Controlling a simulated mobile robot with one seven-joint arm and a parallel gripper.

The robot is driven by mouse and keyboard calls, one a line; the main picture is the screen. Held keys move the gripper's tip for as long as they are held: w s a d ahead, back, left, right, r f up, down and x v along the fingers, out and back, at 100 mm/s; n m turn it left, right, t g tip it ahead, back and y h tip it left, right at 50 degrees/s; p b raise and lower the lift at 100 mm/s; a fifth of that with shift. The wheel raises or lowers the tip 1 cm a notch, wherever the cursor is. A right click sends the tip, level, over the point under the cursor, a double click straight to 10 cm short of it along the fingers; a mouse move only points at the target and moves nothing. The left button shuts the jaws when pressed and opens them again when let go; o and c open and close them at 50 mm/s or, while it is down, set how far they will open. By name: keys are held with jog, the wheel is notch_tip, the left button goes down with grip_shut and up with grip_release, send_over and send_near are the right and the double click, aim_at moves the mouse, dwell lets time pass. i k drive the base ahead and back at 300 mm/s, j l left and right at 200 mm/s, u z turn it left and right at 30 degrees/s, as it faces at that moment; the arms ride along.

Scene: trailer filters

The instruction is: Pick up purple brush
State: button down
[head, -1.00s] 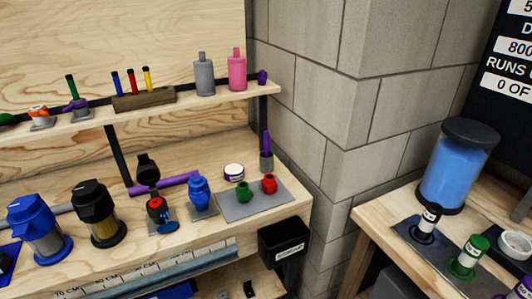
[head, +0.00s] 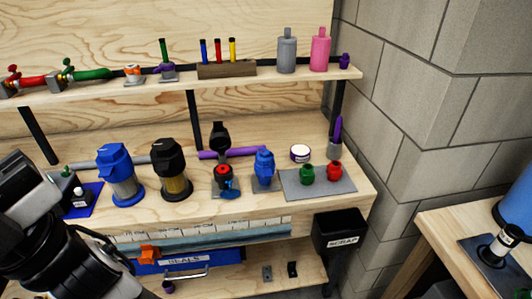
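The purple brush (head: 338,129) stands upright in a small grey cup (head: 334,150) at the right end of the workbench, in the head view. Its purple upper part shows; its lower end is hidden in the cup. Part of my black arm shows at the lower left, far from the brush. No gripper fingers can be made out.
A grey mat (head: 296,187) with a green and a red piece lies in front of the cup, beside a white round tin (head: 300,153). The shelf (head: 300,82) runs above. A black scrap bin (head: 340,231) hangs at the bench's right end, near the block wall.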

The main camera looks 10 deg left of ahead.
aim_at(339, 121)
jog(key=i+j+u, duration=0.2)
jog(key=i, duration=0.35)
jog(key=i+j+u, duration=0.2)
jog(key=i, duration=0.4)
jog(key=k+l, duration=0.05)
jog(key=l, duration=0.05)
